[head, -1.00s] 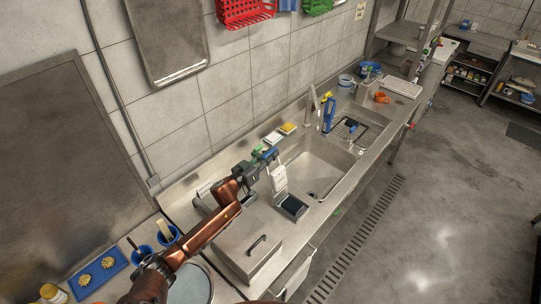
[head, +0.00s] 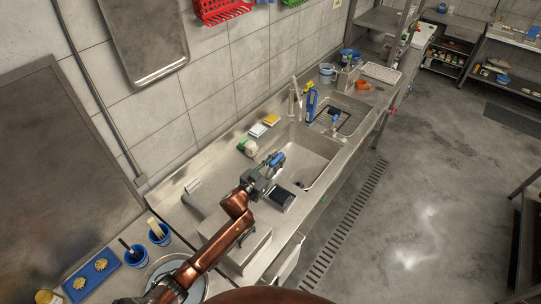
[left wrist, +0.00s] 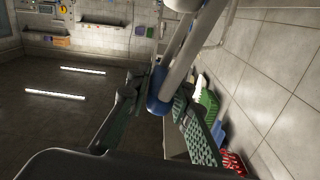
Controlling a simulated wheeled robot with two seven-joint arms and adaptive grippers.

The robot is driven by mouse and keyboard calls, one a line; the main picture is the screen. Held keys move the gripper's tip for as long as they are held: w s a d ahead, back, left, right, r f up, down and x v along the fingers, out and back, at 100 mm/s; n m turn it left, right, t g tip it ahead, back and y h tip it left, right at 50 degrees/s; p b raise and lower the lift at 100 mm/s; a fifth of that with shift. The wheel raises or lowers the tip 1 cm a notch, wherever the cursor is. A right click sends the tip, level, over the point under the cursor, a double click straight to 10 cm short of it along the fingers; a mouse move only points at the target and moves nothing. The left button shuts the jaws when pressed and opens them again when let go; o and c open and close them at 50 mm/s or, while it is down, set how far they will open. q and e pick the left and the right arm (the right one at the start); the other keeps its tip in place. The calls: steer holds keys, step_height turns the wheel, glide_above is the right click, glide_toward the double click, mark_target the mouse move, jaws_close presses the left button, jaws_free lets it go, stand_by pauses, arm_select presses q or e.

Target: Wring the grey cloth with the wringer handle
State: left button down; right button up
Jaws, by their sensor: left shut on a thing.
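My left gripper (head: 274,161) reaches over the near edge of the sink basin. In the left wrist view its fingers (left wrist: 165,98) are shut on a blue grip (left wrist: 158,105) on a pale metal rod, which appears to be the wringer handle. I cannot pick out the grey cloth for sure. My right gripper is not in view.
Blue cups (head: 160,233) and a blue tray (head: 95,277) stand at the near left. The wall rises close behind.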

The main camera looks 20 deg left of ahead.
arm_select(q)
steer(key=shift+s+d+f, duration=0.3)
steer(key=shift+d+f, duration=0.05)
steer(key=shift+d, duration=0.3)
steer(key=c, duration=1.8)
jaws_free()
steer(key=shift+w, duration=0.1)
steer(key=shift+a, duration=0.1)
steer(key=v, duration=1.2)
